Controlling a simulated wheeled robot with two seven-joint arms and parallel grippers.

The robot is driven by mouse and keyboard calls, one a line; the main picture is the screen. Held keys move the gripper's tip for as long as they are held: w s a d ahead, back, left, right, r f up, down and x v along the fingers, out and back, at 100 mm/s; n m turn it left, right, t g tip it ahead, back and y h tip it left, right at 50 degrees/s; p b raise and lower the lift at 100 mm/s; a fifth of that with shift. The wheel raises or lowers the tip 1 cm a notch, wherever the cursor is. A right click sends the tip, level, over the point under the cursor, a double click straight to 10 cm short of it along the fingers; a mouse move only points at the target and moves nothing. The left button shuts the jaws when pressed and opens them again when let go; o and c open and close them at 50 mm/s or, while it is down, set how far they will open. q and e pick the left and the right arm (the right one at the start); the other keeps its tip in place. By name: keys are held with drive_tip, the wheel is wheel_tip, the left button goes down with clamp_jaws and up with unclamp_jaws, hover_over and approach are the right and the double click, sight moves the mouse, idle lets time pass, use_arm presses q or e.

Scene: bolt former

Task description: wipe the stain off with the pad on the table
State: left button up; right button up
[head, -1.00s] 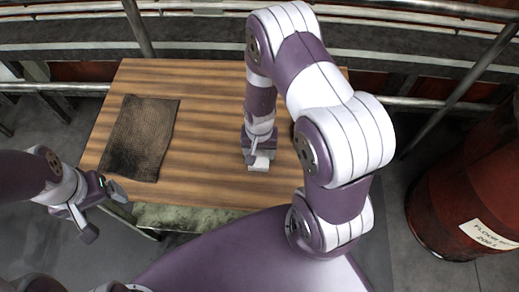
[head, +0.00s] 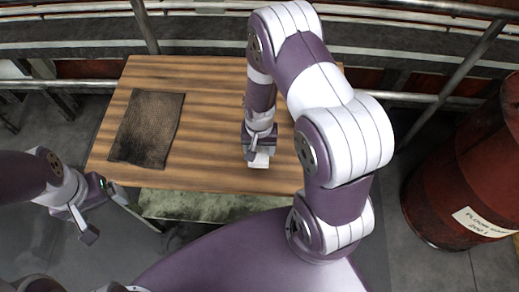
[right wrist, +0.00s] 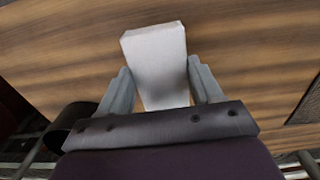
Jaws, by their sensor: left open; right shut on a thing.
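The pad is a small white block (head: 260,161) between the fingers of my right gripper (head: 258,151), over the front middle of the wooden table (head: 215,120). In the right wrist view the white pad (right wrist: 156,60) is pinched between both grey fingers, against wood grain. I cannot tell whether it touches the tabletop. My left gripper (head: 98,212) is open and empty, off the table's front left corner. I cannot make out a clear stain. My right arm hides part of the table's right side.
A dark, textured rectangular mat (head: 147,128) lies on the table's left part. A red barrel (head: 460,180) stands on the floor at the right. Metal rails (head: 415,100) run behind the table. The tabletop between mat and right gripper is clear.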

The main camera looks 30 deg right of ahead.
wheel_tip(320, 180, up, 3)
drive_tip(key=shift+s+a+f+p, duration=0.1)
drive_tip(key=shift+p, duration=0.9)
drive_tip(key=shift+r+p, duration=0.5)
drive_tip(key=shift+r, duration=0.15)
